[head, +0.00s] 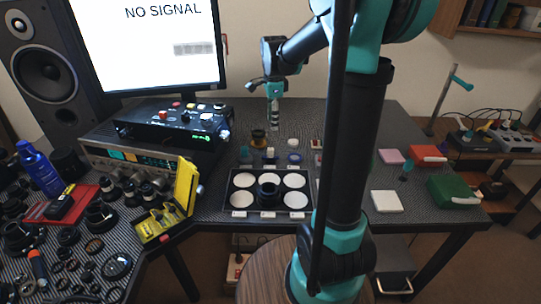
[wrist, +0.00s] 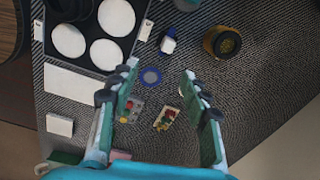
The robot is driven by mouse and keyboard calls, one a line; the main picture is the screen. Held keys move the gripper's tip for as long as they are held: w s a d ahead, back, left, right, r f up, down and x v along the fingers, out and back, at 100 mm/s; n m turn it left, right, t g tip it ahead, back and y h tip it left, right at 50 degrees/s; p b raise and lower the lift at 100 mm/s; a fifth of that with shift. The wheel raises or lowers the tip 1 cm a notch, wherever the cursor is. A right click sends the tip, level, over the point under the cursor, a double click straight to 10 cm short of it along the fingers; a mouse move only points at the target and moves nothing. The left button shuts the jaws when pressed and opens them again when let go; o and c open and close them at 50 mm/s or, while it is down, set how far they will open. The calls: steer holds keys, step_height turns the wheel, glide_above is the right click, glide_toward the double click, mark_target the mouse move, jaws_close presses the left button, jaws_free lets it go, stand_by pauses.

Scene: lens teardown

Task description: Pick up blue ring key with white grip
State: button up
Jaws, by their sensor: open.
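The blue ring key with white grip appears in the wrist view as a small blue ring (wrist: 151,77) with a pale centre, on the dark textured mat. In the head view it is the blue ring (head: 294,157) behind the right part of the black tray, with a white part above it. My gripper (wrist: 160,70) is open and empty, pointing down. In the wrist view the ring shows between its fingertips, nearer the left one. In the head view my gripper (head: 274,124) hangs above the mat, left of and behind the ring. No contact shows.
The black tray (head: 231,188) with white discs is in front.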

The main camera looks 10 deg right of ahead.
steer(key=w+r+m, duration=0.1)
steer(key=w+m, duration=0.1)
steer(key=w, duration=0.1)
glide_toward(271, 149)
steer(key=f, duration=0.5)
steer(key=shift+w+a+f, duration=0.1)
steer(key=shift+w+a, duration=0.15)
steer(key=shift+w, duration=0.1)
steer(key=shift+s+d+f, duration=0.1)
steer(key=shift+f, duration=1.3)
steer(key=shift+s+d+f, duration=0.1)
steer(key=shift+f, duration=1.3)
steer(key=shift+c, duration=0.4)
jaws_close()
